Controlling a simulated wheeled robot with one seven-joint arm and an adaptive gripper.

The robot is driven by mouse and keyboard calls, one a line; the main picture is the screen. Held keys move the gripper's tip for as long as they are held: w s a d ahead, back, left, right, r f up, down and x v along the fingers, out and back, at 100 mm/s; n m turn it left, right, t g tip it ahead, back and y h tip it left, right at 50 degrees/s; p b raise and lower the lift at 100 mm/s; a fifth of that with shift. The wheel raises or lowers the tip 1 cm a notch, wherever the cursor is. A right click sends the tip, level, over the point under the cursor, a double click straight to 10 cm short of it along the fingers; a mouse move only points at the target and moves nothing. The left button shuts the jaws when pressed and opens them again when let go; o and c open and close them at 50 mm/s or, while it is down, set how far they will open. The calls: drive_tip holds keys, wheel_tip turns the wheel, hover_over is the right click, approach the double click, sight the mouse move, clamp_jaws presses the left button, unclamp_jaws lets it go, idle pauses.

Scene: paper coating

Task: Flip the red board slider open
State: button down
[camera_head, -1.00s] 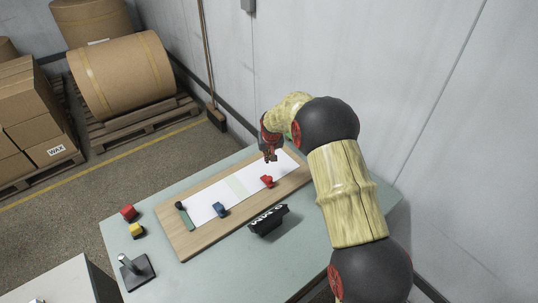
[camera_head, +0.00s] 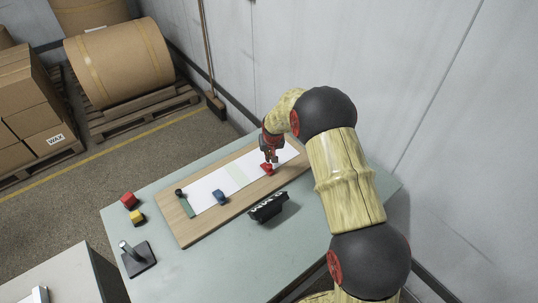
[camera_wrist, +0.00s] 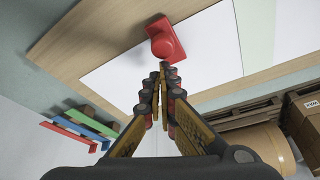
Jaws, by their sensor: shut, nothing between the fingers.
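The red board slider (camera_head: 267,170) sits on the wooden board (camera_head: 186,230) at the near edge of the white sheet (camera_head: 206,189), toward its right end. It also shows in the wrist view as a red rounded piece (camera_wrist: 165,42). My gripper (camera_head: 270,157) is right at the slider in the head view, partly covering it. In the wrist view my fingertips (camera_wrist: 163,70) are together and empty, just short of the slider. I cannot tell whether they touch it. A blue slider (camera_head: 220,197) sits farther left on the same board edge.
A green bar with a dark knob (camera_head: 186,205) lies across the sheet's left end. A black rack (camera_head: 268,207) stands in front of the board.

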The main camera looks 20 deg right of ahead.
drive_tip(key=s+d, duration=0.1)
drive_tip(key=s, duration=0.3)
drive_tip(key=s+d, duration=0.1)
drive_tip(key=s, duration=0.1)
drive_tip(key=shift+s+d, duration=0.1)
drive_tip(key=shift+d, duration=0.2)
drive_tip(key=v, duration=1.2)
idle(0.3)
drive_tip(key=s+f+g, duration=0.2)
drive_tip(key=s, duration=0.5)
drive_tip(key=s+a+r+t+b, duration=0.1)
drive_tip(key=s+r+b, duration=0.2)
drive_tip(key=s+r, duration=0.6)
drive_tip(key=s+a+r+t+b, duration=0.2)
drive_tip(key=s+r, duration=0.6)
drive_tip(key=s, duration=1.1)
drive_tip(key=shift+a+r+n+t+b, duration=0.3)
drive_tip(key=shift+a+r+n+b, duration=0.1)
drive_tip(key=shift+b, duration=0.3)
